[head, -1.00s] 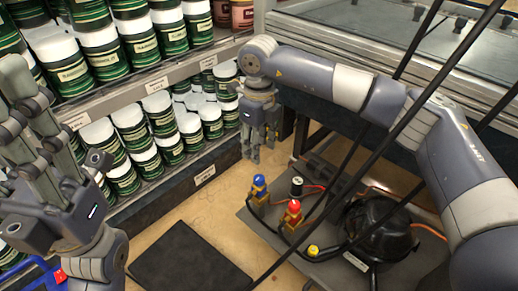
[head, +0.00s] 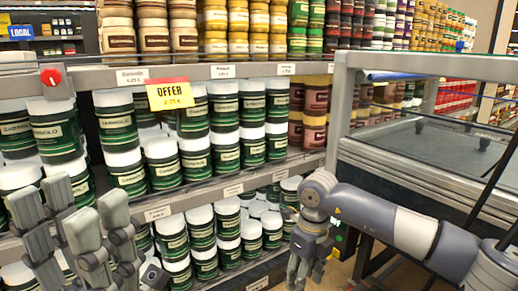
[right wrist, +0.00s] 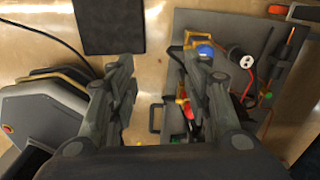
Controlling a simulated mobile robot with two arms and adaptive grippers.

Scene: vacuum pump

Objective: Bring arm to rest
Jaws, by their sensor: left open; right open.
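My left gripper (head: 78,212) is at the lower left of the head view, fingers pointing up and spread, empty, in front of the shelf. My right gripper (head: 304,272) hangs downward from the right arm, at the bottom of the head view. In the right wrist view it is open (right wrist: 162,75), with nothing between its fingers. Below it lies the vacuum pump's dark plate (right wrist: 225,25), with a blue knob (right wrist: 205,50), a red knob (right wrist: 189,110) and a black-and-white cap (right wrist: 237,55). The gripper appears above these, partly covering them. The pump is out of the head view.
A shelf (head: 235,72) of green-and-white tubs stands in front. A glass-topped freezer case (head: 430,140) is at the right, close to my right arm. A black mat (right wrist: 108,25) lies on the floor, with open floor around it.

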